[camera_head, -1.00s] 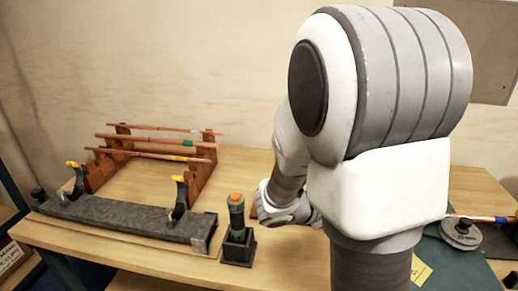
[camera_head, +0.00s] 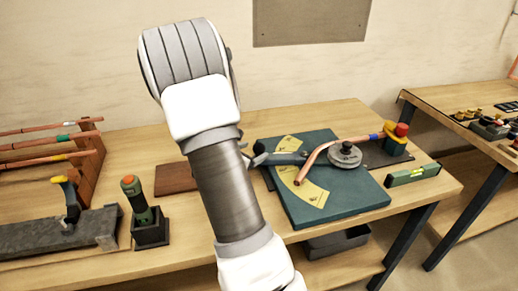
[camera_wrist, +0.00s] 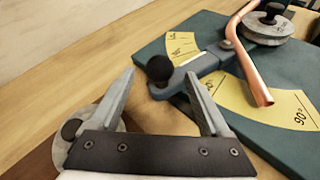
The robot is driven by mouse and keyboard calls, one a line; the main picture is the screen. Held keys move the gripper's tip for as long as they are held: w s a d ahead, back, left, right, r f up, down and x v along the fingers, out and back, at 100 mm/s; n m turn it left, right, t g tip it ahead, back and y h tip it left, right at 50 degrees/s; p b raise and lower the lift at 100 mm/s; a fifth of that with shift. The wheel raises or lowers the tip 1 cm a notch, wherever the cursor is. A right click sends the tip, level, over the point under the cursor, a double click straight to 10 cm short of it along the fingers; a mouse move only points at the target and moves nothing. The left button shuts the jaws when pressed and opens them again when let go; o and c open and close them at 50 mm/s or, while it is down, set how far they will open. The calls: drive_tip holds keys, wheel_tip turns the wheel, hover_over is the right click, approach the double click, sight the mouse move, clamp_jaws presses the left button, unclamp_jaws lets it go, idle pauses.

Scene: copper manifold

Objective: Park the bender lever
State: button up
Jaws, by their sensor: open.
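The bender has a teal base (camera_head: 345,203) with yellow angle scales and a round grey former (camera_head: 345,155). Its grey lever (camera_head: 288,158) points left across the base; it also shows in the wrist view (camera_wrist: 203,68). The lever ends in a black knob (camera_wrist: 159,68). A bent copper pipe (camera_head: 318,157) runs past the former; its free end (camera_wrist: 262,95) lies over the scale near the 90° mark. My gripper (camera_wrist: 162,78) is open and empty, with the knob at or just beyond the gap between its fingertips. In the head view my arm hides most of it.
A green tool in a black holder (camera_head: 150,230) stands left of my arm. Further left are a dark rail (camera_head: 50,232) and a wooden rack (camera_head: 92,160) with copper pipes. A green level (camera_head: 413,175) lies right of the bender. A second table stands at right.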

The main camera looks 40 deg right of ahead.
sight(257, 149)
drive_tip(key=x, duration=0.5)
drive_tip(key=shift+a, duration=0.1)
clamp_jaws()
idle(0.3)
